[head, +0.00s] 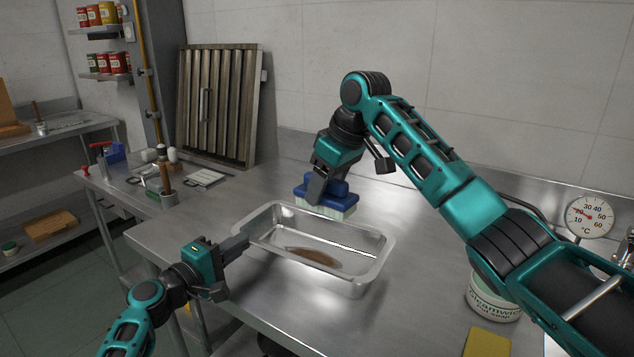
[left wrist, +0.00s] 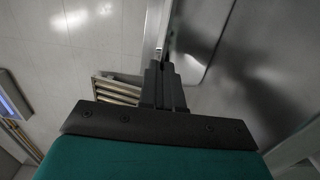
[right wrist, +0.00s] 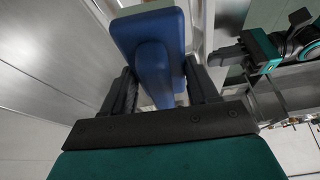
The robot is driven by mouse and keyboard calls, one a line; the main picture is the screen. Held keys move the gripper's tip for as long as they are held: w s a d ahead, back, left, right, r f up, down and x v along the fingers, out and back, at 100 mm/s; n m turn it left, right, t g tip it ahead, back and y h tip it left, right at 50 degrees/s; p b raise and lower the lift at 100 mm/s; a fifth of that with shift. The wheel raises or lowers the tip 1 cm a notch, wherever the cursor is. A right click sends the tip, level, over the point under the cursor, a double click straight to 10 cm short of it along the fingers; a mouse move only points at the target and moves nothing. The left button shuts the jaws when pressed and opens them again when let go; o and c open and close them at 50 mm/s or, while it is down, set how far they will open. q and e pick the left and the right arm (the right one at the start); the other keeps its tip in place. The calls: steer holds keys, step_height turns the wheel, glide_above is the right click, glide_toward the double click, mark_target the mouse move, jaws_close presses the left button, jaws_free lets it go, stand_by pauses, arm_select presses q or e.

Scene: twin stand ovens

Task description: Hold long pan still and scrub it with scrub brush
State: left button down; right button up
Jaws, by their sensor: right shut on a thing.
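The long pan (head: 372,272) is a shiny metal tray on the steel counter, with a brown stain (head: 315,257) on its floor. My left gripper (head: 238,243) is at the pan's left rim; its fingers are close together in the left wrist view (left wrist: 163,85), beside the pan's edge (left wrist: 196,55), and I cannot tell if they grip the rim. My right gripper (head: 318,185) is shut on the handle of the blue scrub brush (head: 342,191), also seen in the right wrist view (right wrist: 150,35). Its pale bristles point down at the pan's far rim; contact is unclear.
A soap tub (head: 493,300) and a yellow sponge (head: 487,343) are at the right front. A dial thermometer (head: 589,217) stands behind them. A ribbed metal panel (head: 217,105) leans on the wall. The counter behind the pan is clear.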

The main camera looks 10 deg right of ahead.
steer(key=shift+s+d+f+n, duration=0.15)
steer(key=shift+s+d+n, duration=0.1)
steer(key=shift+n, duration=0.35)
steer(key=shift+f+y, duration=0.2)
steer(key=shift+y, duration=0.1)
steer(key=shift+f, duration=5.7)
steer(key=shift+f, duration=0.6)
steer(key=shift+a, duration=0.1)
steer(key=shift+w+a+f, duration=0.2)
steer(key=shift+w+a, duration=2.35)
steer(key=shift+a, duration=0.15)
steer(key=shift+r, duration=0.1)
